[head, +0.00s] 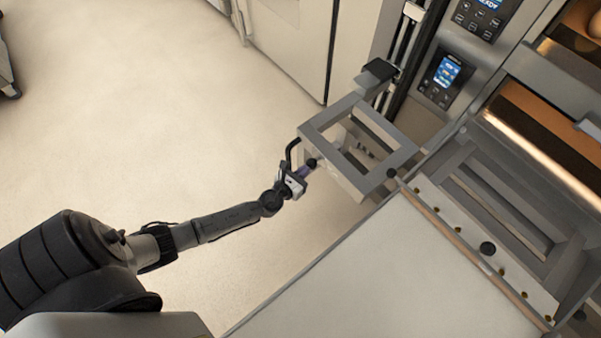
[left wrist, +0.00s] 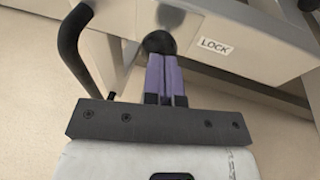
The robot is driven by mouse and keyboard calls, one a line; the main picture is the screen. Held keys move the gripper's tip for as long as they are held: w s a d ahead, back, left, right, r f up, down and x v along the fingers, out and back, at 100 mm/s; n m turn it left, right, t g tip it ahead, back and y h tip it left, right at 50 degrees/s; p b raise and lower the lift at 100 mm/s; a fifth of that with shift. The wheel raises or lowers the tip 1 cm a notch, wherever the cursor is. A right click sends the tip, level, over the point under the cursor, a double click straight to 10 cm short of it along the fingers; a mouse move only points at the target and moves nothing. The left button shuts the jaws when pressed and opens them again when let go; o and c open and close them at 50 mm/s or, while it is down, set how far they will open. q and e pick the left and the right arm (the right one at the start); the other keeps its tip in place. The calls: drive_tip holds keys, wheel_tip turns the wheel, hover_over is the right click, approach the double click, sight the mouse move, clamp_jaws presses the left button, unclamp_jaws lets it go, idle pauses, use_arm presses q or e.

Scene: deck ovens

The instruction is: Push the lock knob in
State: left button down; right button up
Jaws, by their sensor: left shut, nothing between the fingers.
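The lock knob (left wrist: 159,43) is a round black knob on a grey metal frame, beside a white label reading LOCK (left wrist: 215,47) in the left wrist view. In the head view the knob (head: 311,163) shows at the near left corner of the frame (head: 352,182). My left gripper (left wrist: 163,60) is shut with its purple fingers together and nothing between them. Its fingertips are at the knob's lower edge and overlap it in the picture; I cannot tell whether they touch. The left gripper (head: 305,171) also shows in the head view. My right gripper is not in view.
A black bent handle (left wrist: 72,45) stands just left of the left gripper. A pale flat table surface (head: 400,275) lies at the lower right, with deck ovens (head: 535,115) and control panels (head: 446,72) behind.

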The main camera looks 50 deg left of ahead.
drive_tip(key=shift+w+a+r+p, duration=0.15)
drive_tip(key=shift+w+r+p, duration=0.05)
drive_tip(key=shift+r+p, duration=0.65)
use_arm(q)
drive_tip(key=v, duration=1.3)
drive_tip(key=shift+s, duration=0.4)
